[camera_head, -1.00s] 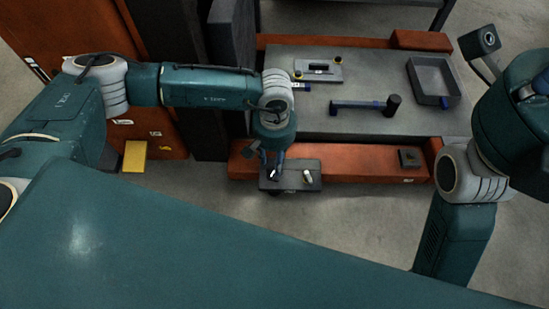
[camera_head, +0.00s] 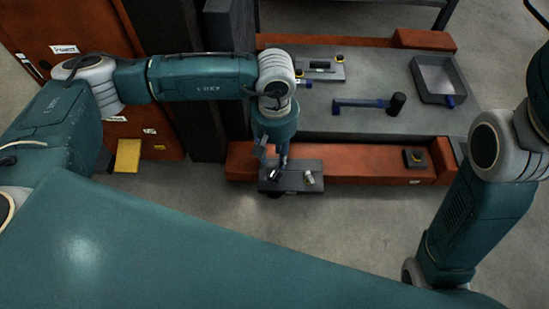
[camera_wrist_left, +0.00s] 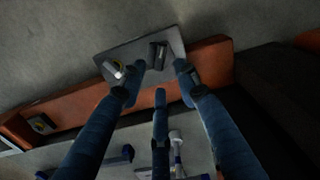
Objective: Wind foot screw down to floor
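A dark grey foot plate (camera_head: 318,187) juts from the front of the orange beam, above the floor. A dark, block-like part (camera_wrist_left: 157,55), possibly the screw's head, stands on it. A short pale pin (camera_head: 309,177) stands beside it, and shows bright-tipped in the left wrist view (camera_wrist_left: 118,71). My left gripper (camera_head: 273,164) points down at the plate's left part. In the left wrist view its fingers (camera_wrist_left: 158,84) are spread, with the dark part near the gap between their tips. I cannot tell whether they touch it. My right gripper is out of view.
The orange beam (camera_head: 350,163) runs along the grey bench top (camera_head: 350,125). On it lie a blue-handled hammer-like tool (camera_head: 365,103), a grey tray (camera_head: 440,75) and a small plate (camera_head: 325,72). A yellow block (camera_head: 128,156) is at left. The floor in front is clear.

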